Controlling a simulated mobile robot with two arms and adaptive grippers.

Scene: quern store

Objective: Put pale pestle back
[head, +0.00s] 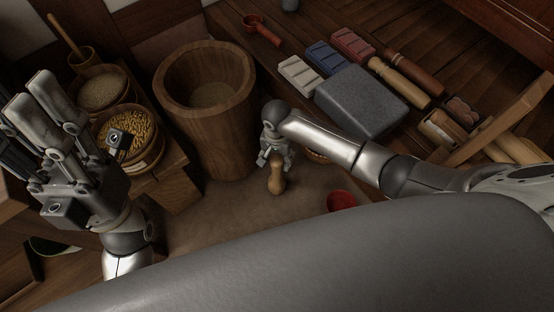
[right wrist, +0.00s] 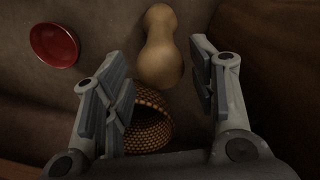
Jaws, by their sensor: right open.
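My right gripper (head: 275,161) is open and empty, pointing down over the brown mat. A pale brown, narrow-waisted wooden piece (head: 277,180) is just beyond its fingertips. In the right wrist view this piece (right wrist: 160,48) shows ahead between the open fingers, with no visible contact. It may be a gourd; I cannot tell for sure. A pale wooden pestle (head: 400,80) lies beside a darker pestle (head: 415,70) at the back right, clear of both grippers. My left gripper (head: 42,120) is raised at the left; its finger gap is unclear.
A tall wooden tub (head: 208,125) stands left of the right gripper. A woven basket (right wrist: 150,120) and a red bowl (right wrist: 54,44) are close by. A grey stone block (head: 360,102) and several coloured blocks lie behind my right arm. Bowls of grain (head: 128,138) stand left.

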